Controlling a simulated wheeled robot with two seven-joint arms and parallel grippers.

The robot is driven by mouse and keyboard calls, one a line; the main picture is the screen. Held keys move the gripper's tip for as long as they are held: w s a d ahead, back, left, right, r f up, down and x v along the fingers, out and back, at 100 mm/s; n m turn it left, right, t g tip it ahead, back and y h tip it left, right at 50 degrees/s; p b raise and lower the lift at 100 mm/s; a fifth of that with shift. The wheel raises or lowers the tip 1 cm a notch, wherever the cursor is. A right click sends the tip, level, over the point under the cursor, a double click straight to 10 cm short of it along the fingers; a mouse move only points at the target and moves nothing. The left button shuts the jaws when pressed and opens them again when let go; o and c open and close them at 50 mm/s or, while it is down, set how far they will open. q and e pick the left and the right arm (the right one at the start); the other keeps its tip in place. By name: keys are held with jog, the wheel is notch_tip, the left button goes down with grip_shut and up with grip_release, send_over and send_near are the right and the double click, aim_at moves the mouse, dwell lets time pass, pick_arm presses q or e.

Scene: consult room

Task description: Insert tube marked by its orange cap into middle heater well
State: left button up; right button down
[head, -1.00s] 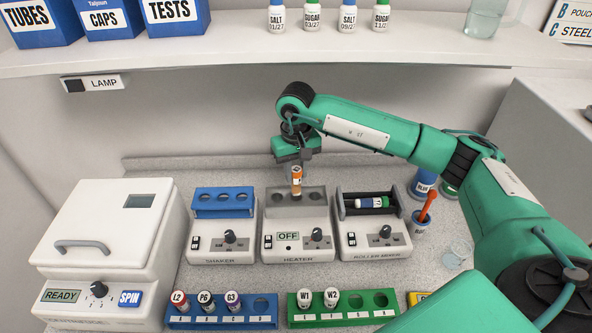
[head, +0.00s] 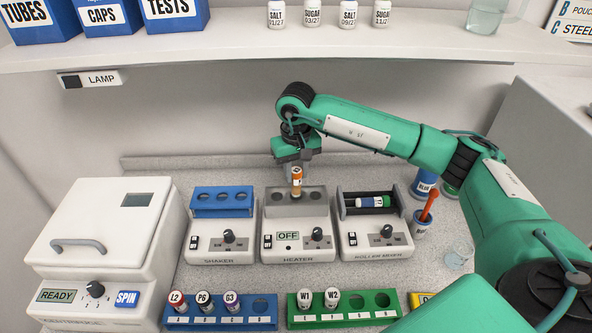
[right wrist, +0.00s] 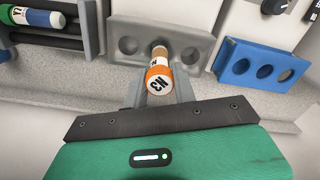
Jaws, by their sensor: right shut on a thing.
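The orange-capped tube (head: 296,183) stands upright at the middle well of the heater (head: 297,228). In the right wrist view its orange cap (right wrist: 159,77) carries the mark N3, and its far end meets the middle well, which it hides. How deep it sits is hard to tell. The wells on both sides of it in the heater block (right wrist: 202,40) are empty. My right gripper (head: 298,168) is shut on the tube; its fingers show beside the cap in the right wrist view. My left gripper is not in view.
The shaker (head: 220,228) stands left of the heater with empty wells. The roller mixer (head: 373,236) on the right holds a green-capped tube (head: 372,202). In front are a blue rack (head: 220,322) and a green rack (head: 343,318) with tubes. A centrifuge (head: 110,235) stands at left.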

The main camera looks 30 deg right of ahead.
aim_at(296, 181)
jog(key=shift+f+b, duration=1.85)
jog(key=shift+f, duration=0.15)
jog(key=c, duration=1)
grip_release()
jog(key=shift+c, duration=0.2)
jog(key=shift+r, duration=0.1)
notch_tip(296, 181, up, 6)
jog(key=shift+f+b, duration=0.1)
jog(key=shift+b, duration=0.9)
jog(key=shift+r, duration=0.8)
